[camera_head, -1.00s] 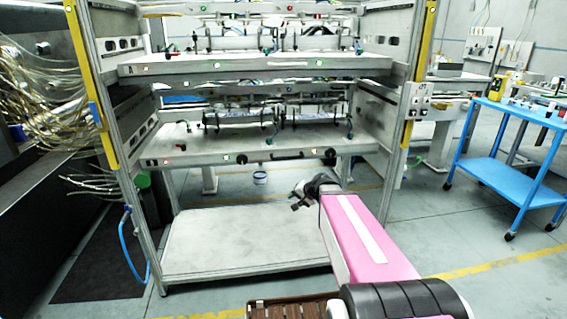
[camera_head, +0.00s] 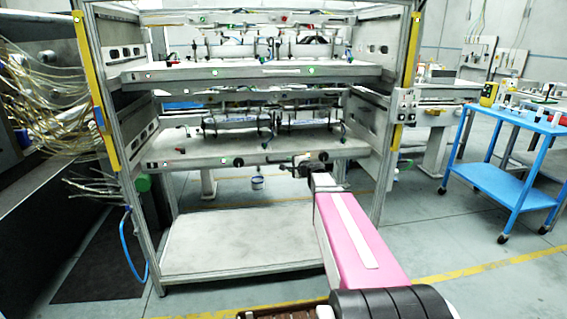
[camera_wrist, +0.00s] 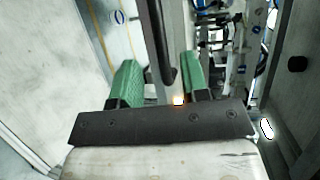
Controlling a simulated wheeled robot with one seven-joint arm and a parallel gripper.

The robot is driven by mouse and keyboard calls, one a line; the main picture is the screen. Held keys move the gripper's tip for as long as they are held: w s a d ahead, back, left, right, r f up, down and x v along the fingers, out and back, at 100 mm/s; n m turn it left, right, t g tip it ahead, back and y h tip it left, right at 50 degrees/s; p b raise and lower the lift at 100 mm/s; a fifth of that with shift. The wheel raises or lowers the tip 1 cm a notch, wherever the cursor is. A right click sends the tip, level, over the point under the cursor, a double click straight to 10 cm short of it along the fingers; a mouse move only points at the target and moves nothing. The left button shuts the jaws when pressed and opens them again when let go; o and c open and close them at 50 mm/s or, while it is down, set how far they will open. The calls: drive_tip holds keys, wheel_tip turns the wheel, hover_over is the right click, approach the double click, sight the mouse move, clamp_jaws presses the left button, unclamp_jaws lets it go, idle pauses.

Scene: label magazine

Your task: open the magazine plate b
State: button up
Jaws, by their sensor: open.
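The magazine frame holds two plates at different heights. I take the lower plate (camera_head: 200,155) as plate b; its letter is too small to read. Its front edge carries a black knob (camera_head: 239,161) and a dark handle, largely hidden by my gripper in the head view. My gripper (camera_head: 290,165) is at the right part of this front edge. In the wrist view the green fingers (camera_wrist: 160,82) stand apart, with the dark bar handle (camera_wrist: 163,45) reaching down between them. I cannot tell whether either finger touches it.
The upper plate (camera_head: 240,73) sits above, carrying fixtures. A pale bottom shelf (camera_head: 235,245) lies below. Frame posts (camera_head: 130,220) stand on both sides. A blue cart (camera_head: 490,180) is at the right and loose cables (camera_head: 45,100) hang at the left.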

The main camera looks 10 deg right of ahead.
sight(285, 161)
drive_tip(key=x, duration=0.7)
drive_tip(key=shift+d, duration=0.1)
clamp_jaws()
